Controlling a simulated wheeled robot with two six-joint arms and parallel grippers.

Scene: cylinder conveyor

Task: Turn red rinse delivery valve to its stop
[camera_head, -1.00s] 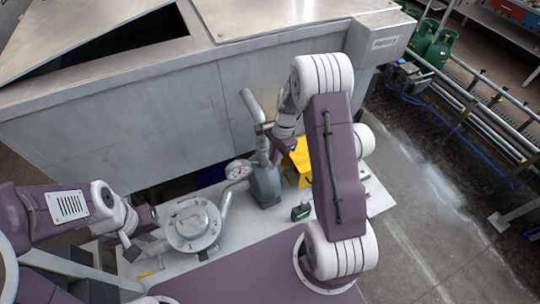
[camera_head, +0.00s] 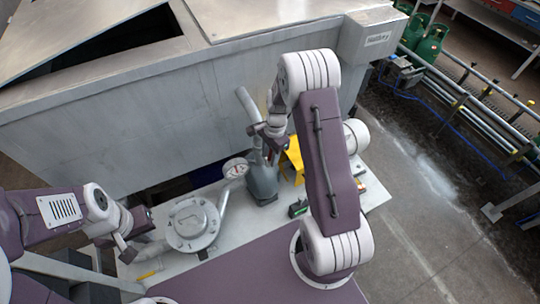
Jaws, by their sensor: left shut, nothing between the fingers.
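I cannot make out a red valve handle; my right gripper and wrist hide part of the pipework. A grey pump-like body (camera_head: 263,183) stands on the pale bench, with a pipe (camera_head: 246,103) rising behind it and a round gauge (camera_head: 236,168) on its left. My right gripper (camera_head: 266,138) is at the upper pipe, just above the grey body. Its fingers are too small and overlapped to tell open from shut, or whether they touch the pipe. My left gripper (camera_head: 130,248) is shut and empty, left of a round bolted metal cover (camera_head: 193,224).
A large steel tank (camera_head: 120,120) stands behind the bench (camera_head: 232,226). A yellow object (camera_head: 294,160) is right of the grey body, and a small green-and-black item (camera_head: 298,208) lies in front. Pipes (camera_head: 490,95) and green gas bottles (camera_head: 428,42) are at right. The floor between is clear.

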